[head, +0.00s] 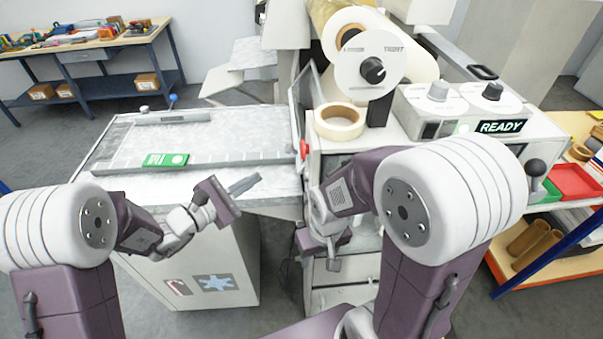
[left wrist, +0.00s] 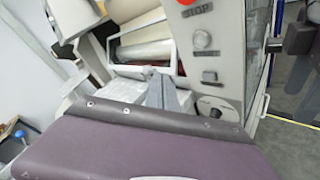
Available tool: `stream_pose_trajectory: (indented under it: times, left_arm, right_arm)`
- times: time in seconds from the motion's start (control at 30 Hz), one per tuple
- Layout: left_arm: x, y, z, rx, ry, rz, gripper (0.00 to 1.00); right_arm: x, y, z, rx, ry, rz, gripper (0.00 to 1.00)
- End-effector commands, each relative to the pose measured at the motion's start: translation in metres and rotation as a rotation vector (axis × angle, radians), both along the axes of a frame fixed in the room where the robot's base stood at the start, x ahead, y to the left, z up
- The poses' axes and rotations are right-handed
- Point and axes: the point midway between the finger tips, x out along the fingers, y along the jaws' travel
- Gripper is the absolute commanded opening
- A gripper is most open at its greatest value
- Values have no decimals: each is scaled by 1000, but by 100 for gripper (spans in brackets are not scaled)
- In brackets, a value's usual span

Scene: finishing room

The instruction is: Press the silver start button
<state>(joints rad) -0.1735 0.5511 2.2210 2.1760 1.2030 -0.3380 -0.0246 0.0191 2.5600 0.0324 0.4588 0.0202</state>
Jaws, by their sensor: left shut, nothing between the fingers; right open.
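In the left wrist view, a silver button (left wrist: 202,38) sits on the machine's pale side panel (left wrist: 228,60), above a small label too blurred to read surely. A red button (left wrist: 186,2) with the label STOP is above it. My left gripper (head: 246,184) is shut and empty over the front of the steel table, left of the machine. Its fingers (left wrist: 163,92) point toward the machine, apart from the button. My right gripper (head: 334,262) is open and low in front of the machine's drawers. The silver button cannot be made out in the head view.
The machine (head: 370,140) carries a tape roll (head: 340,121), dials and a READY display (head: 502,127). A green card (head: 165,160) lies on the steel table (head: 225,140). A dark knob (left wrist: 209,76) is below the silver button. A shelf with trays stands right.

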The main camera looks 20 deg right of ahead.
Motion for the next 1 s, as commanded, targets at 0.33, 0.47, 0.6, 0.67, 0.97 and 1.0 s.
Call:
stream_pose_trajectory:
  times: [0.33, 0.47, 0.6, 0.67, 0.97, 1.0]
  left_arm:
    - [-10, -31, 2, 2, 2, -5, 0]
    - [-15, -49, 2, 0, 1, -4, 0]
    - [-20, -67, -2, 1, -2, -3, 0]
    - [-21, -73, -2, 1, -2, -3, 0]
    - [-24, -85, 0, 2, 0, 0, 0]
    - [-24, -85, 0, 1, -1, 0, 0]
  right_arm:
    - [0, 0, 10, 0, 0, 0, 51]
    - [0, 0, 15, 0, 0, 0, 51]
    - [0, 0, 9, 0, -1, 0, 51]
    - [0, 0, 7, 0, 0, 0, 51]
    - [0, 0, 4, 0, 0, 0, 51]
    - [0, 0, 4, 0, 0, 0, 51]
